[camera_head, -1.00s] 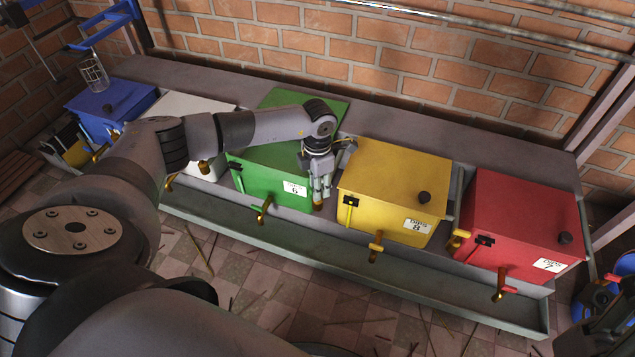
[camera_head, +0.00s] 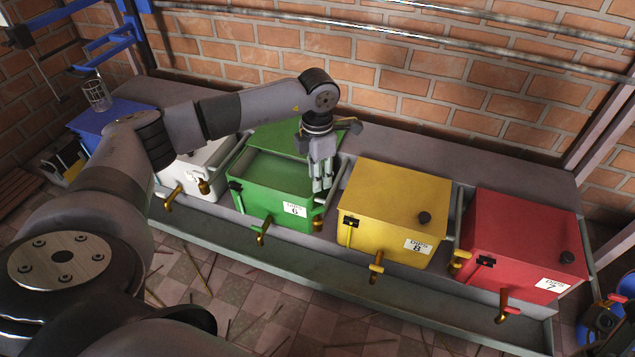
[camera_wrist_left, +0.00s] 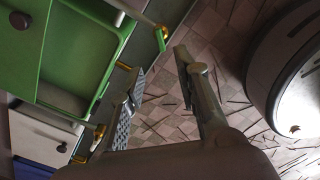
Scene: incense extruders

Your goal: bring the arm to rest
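My left gripper (camera_head: 322,188) hangs fingers down at the right edge of the green box (camera_head: 268,182), close to its side handle. In the left wrist view its two fingers (camera_wrist_left: 160,68) stand apart with nothing between them, over the checkered floor. The green box is open, its lid raised at the back, and I see its hollow inside in the wrist view (camera_wrist_left: 68,98). My left arm reaches in from the left across the white box. A dark part at the lower right may belong to my right gripper (camera_head: 603,318); its fingers are not clear.
The yellow box (camera_head: 390,195) and red box (camera_head: 525,235) stand to the right, lids shut. The white box (camera_head: 195,180) and blue box (camera_head: 90,128) stand left, partly behind my arm. Brass taps overhang the trough (camera_head: 340,268).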

